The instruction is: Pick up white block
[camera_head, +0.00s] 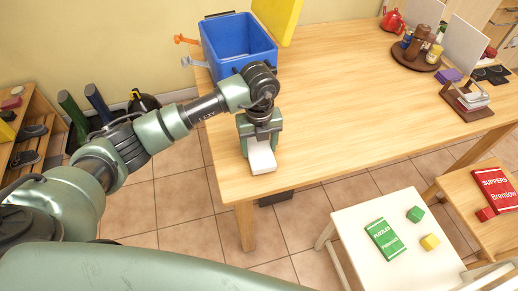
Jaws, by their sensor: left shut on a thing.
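A white block (262,158) is in my left gripper (260,137), whose jaws are shut on it. The block's lower part sticks out below the fingers, and its upper part is hidden between them. The gripper points down at the left edge of the wooden table (350,100), near its front corner. I cannot tell whether the block touches the tabletop or is just above it. My right gripper is not in view.
A blue bin (238,45) stands behind the gripper, with a yellow panel (278,18) beside it. A round tray (416,58) with bottles is at the back right. A white stool (400,245) holds a green book (385,239), a green cube (415,214) and a yellow cube (430,242). The table's middle is clear.

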